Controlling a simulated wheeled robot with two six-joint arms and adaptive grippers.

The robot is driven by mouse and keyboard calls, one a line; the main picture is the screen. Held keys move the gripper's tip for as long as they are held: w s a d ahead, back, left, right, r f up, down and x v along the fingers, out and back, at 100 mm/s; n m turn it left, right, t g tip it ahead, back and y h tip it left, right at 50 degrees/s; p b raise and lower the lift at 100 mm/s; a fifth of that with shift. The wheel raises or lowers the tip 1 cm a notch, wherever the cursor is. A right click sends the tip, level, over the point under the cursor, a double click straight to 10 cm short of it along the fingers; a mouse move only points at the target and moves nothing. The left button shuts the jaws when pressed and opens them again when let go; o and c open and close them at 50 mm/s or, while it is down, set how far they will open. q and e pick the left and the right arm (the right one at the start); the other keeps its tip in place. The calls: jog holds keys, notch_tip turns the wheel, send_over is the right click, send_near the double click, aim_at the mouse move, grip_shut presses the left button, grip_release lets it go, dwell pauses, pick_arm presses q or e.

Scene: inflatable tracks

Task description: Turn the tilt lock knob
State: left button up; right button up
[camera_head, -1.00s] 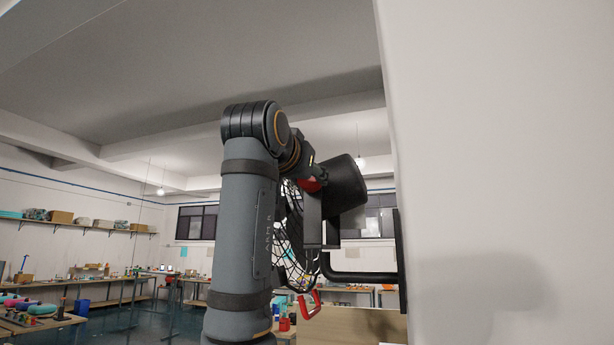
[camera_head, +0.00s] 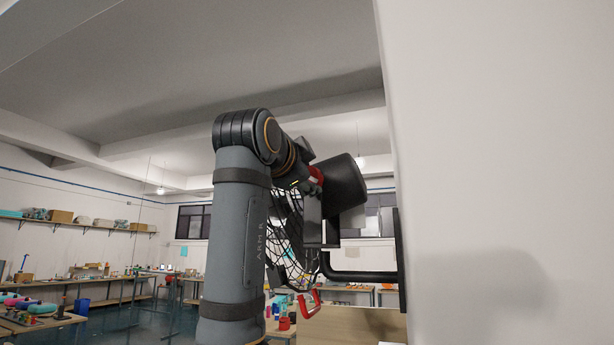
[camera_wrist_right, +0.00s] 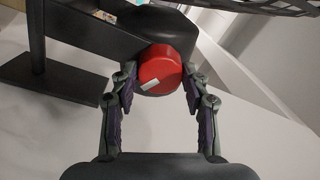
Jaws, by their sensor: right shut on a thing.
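The tilt lock knob is a round red knob (camera_wrist_right: 158,66) with a small white mark on its face, at the top middle of the right wrist view. It sits on the dark bracket of a wall fan, beside the black motor housing (camera_head: 347,184). In the head view the knob (camera_head: 316,174) shows only in part behind my gripper. My right gripper (camera_wrist_right: 161,78) has one finger on each side of the knob and is shut on it. In the head view this gripper (camera_head: 309,185) is partly hidden by my arm. My left gripper is not in view.
The fan's black wire cage (camera_head: 290,245) hangs close beside my right arm. A black tube (camera_head: 360,275) joins the fan to the pale wall (camera_head: 500,180) filling the right side. Benches (camera_head: 40,318) with small objects stand far off at left.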

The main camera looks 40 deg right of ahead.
jog(key=m, duration=0.6)
jog(key=shift+g, duration=0.3)
jog(key=shift+m, duration=0.4)
jog(key=o, duration=1.2)
jog(key=shift+s+d, duration=0.1)
jog(key=shift+s, duration=0.05)
jog(key=shift+c, duration=0.2)
